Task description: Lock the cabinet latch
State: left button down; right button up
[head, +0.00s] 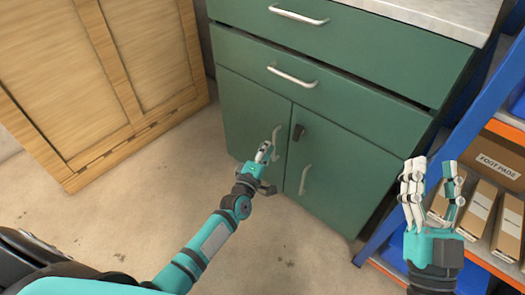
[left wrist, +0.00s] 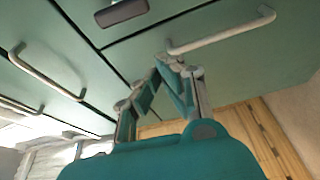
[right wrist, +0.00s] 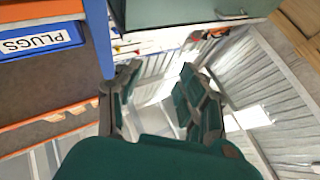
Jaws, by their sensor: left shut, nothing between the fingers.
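The green cabinet (head: 340,165) has two lower doors. The latch (head: 298,132) is a small dark block near the top of the seam between them. It also shows at the top of the left wrist view (left wrist: 122,11). I cannot tell whether it bridges both doors. My left gripper (head: 264,150) is shut and empty, in front of the left door beside that door's handle (head: 276,143), below and left of the latch. In the left wrist view its fingertips (left wrist: 163,65) converge near the handle. My right gripper (head: 432,170) is open and empty, away from the cabinet doors.
The right door has its own handle (head: 304,180). Two drawers with bar handles (head: 292,76) sit above. A blue and orange shelf with cardboard boxes (head: 476,210) stands at right, near my right gripper. A wooden panelled piece (head: 120,60) stands at left. The floor in front is clear.

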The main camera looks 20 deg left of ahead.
pick_arm(q)
jog(key=shift+s, duration=1.2)
pick_arm(e)
jog(key=shift+w+f+g, duration=0.35)
jog(key=shift+f+g, duration=0.15)
jog(key=shift+f, duration=0.15)
jog(key=shift+w+f+g, duration=0.3)
jog(key=shift+f+g, duration=0.2)
jog(key=shift+f, duration=0.15)
